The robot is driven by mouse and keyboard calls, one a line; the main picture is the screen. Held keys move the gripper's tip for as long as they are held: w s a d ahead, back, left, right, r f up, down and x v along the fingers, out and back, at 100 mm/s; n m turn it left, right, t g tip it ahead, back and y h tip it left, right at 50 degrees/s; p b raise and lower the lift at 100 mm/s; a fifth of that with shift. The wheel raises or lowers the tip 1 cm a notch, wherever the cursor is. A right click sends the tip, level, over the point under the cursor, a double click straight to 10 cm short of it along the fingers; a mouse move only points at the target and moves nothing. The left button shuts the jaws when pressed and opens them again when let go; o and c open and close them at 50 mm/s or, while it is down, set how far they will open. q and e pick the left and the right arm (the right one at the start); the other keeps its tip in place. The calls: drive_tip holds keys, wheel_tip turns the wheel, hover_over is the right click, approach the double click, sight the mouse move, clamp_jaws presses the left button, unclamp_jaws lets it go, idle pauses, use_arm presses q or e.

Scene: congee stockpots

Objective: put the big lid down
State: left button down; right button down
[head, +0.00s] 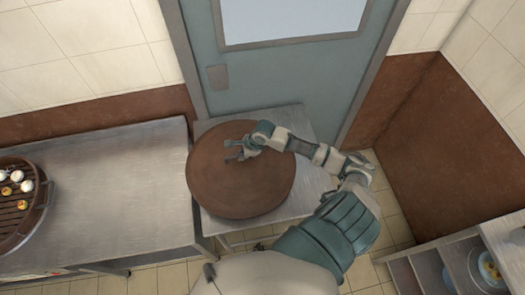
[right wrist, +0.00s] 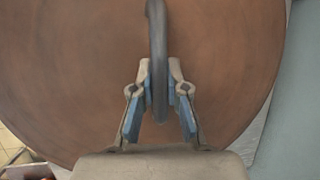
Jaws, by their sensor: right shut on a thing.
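The big lid (head: 230,188) is a wide round brown disc. In the head view it lies level over the small metal table (head: 295,118) in front of the door and covers much of its top. Whether it touches the table I cannot tell. My right gripper (head: 234,150) reaches over the lid from the right. In the right wrist view, my right gripper (right wrist: 160,100) is shut on the dark upright handle (right wrist: 156,45) of the lid (right wrist: 70,75), with a finger on each side. My left gripper does not show in the head view.
A long metal counter (head: 100,190) stands left of the small table, with a round grill holding eggs (head: 22,200) at its far left. A grey door (head: 285,70) is behind. A shelf unit with bowls (head: 455,268) stands at the lower right. Tiled floor shows between.

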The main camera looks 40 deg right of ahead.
drive_tip(key=d, duration=0.6)
drive_tip(key=s+d+f, duration=0.1)
drive_tip(key=d, duration=0.3)
drive_tip(key=shift+f, duration=1.7)
drive_tip(key=c, duration=1.2)
unclamp_jaws()
drive_tip(key=shift+s, duration=0.15)
drive_tip(key=p+v, duration=0.1)
drive_tip(key=v, duration=1.1)
drive_tip(key=shift+p, duration=0.3)
